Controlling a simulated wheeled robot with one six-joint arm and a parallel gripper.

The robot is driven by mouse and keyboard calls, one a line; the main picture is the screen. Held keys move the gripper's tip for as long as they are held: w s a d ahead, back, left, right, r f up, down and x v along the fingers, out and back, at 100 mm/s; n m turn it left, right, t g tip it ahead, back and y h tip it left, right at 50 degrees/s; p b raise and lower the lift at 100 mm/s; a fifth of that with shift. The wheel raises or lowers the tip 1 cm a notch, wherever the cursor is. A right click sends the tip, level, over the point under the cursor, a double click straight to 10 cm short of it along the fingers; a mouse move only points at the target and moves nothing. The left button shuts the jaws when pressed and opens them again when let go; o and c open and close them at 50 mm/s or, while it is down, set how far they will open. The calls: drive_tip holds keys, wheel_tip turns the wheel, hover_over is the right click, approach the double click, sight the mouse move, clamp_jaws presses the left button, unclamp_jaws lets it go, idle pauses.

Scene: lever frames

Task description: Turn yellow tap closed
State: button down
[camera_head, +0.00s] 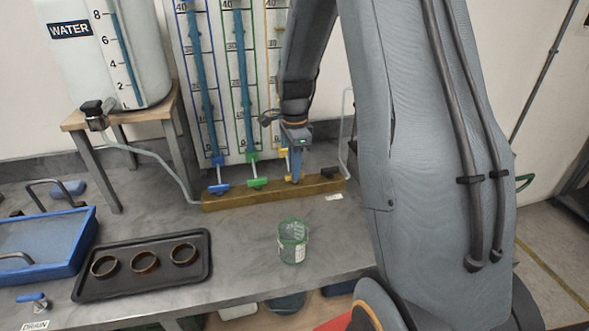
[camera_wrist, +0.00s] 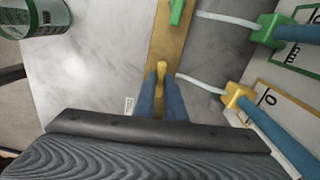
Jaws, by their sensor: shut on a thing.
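The yellow tap's lever (camera_wrist: 161,69) shows in the wrist view between the two blue fingers of my gripper (camera_wrist: 160,93). My gripper is shut on it. In the head view my gripper (camera_head: 295,172) reaches down to the right part of the wooden manifold bar (camera_head: 230,201), and its fingers hide most of the tap. The yellow tube fitting (camera_wrist: 238,95) stands beside it, joined by a pale hose. The lever's exact angle is hard to tell behind the fingers.
The green tap (camera_head: 257,183) and blue tap (camera_head: 218,188) stand left along the same bar. A green beaker (camera_head: 292,250) stands in front on the bench. A black tray (camera_head: 124,285) with three brown rings lies at left, near a blue tray (camera_head: 84,243). A water tank (camera_head: 70,60) stands behind.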

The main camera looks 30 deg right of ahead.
drive_tip(key=shift+r+m, duration=0.1)
drive_tip(key=shift+m, duration=0.4)
drive_tip(key=c, duration=1.8)
unclamp_jaws()
drive_tip(key=shift+r+b, duration=1.1)
drive_tip(key=shift+r, duration=2.75)
